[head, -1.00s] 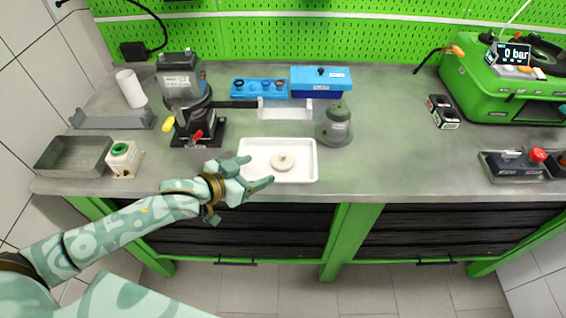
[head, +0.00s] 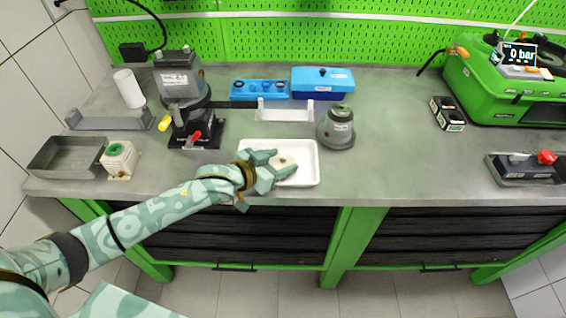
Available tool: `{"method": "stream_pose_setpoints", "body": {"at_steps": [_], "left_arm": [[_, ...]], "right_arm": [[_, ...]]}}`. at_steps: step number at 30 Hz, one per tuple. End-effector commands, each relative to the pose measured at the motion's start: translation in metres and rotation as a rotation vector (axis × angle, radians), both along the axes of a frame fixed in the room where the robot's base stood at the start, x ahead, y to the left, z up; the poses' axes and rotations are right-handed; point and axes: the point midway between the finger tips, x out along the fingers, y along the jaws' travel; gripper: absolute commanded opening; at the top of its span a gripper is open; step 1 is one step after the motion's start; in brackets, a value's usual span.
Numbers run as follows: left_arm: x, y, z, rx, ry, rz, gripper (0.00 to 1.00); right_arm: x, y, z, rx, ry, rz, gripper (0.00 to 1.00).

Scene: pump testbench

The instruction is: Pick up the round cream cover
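The round cream cover (head: 289,160) lies in the white tray (head: 309,180) at the middle front of the bench, partly hidden by my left gripper. My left gripper (head: 285,163) reaches in from the left over the tray. Its two teal fingers are spread, one on the far side and one on the near side of the cover. The cover shows between the fingertips; I cannot tell whether they touch it. My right gripper is not in view.
A grey-green domed housing (head: 338,128) stands right behind the tray. A pump on a black stand (head: 182,95) is behind left, with a white-green part (head: 119,158) and a grey metal tray (head: 65,160) further left.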

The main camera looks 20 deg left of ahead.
Motion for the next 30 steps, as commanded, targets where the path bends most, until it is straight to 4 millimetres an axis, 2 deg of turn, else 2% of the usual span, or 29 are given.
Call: {"method": "stream_pose_setpoints", "body": {"at_steps": [11, 14, 19, 26, 30], "left_arm": [[0.0, 0.0, 0.003, 0.0, 0.0, 0.0, 0.3], [0.0, 0.0, 0.011, 0.0, -0.002, 0.0, 0.3], [-0.003, 0.001, 0.041, 0.0, -0.004, -0.001, 0.3], [-0.051, 0.012, 0.098, 0.0, -0.002, -0.003, 0.3], [-0.089, 0.021, 0.111, 0.0, 0.003, -0.001, 0.3]], "right_arm": [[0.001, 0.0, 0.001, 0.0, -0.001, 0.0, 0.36], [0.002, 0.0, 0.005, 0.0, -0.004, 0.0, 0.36], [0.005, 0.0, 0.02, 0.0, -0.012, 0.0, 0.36], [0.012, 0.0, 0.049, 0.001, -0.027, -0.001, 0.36], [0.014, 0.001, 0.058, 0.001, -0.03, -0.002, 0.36]]}}
